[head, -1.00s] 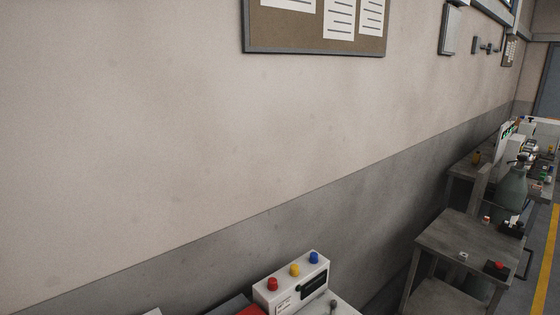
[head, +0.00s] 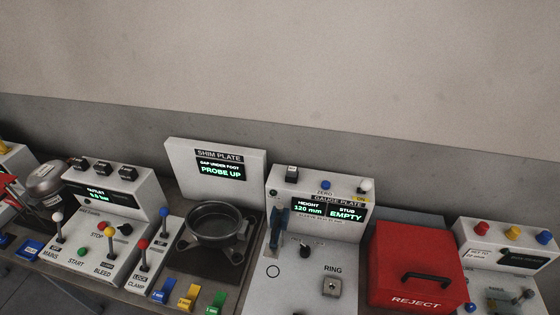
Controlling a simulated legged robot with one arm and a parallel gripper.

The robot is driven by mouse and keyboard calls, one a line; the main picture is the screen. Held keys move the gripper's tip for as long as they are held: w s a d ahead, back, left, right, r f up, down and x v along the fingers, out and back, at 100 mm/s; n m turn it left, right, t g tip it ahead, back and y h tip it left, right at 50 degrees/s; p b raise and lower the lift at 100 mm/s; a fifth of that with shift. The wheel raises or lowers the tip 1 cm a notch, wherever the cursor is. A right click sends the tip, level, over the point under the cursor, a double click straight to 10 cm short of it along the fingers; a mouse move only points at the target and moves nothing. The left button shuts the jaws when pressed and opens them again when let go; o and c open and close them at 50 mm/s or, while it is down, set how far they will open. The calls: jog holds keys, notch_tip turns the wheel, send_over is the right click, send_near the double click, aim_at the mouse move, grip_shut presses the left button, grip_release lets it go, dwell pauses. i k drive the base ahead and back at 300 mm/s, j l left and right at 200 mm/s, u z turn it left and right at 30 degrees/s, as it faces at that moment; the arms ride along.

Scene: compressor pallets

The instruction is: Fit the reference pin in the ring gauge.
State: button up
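The ring gauge (head: 332,287) is a small square metal block with a dark hole, just below the printed word RING on the white gauge plate station (head: 290,292). The station's display (head: 330,212) reads HEIGHT 120 mm and STUD EMPTY. A blue upright piece (head: 278,226) stands on the station's left side. A dark knob (head: 305,250) and a printed circle lie on its top. I cannot make out the reference pin in this view. My gripper is not in view.
A red REJECT box (head: 416,265) with a black handle stands right of the gauge plate. The SHIM PLATE station (head: 215,167), with a round dark metal part (head: 216,222), is to its left. Further left is a lever panel (head: 95,243). A white three-button box (head: 505,245) is far right.

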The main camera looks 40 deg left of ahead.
aim_at(292, 170)
jog(key=u, duration=1.55)
jog(key=z, duration=0.3)
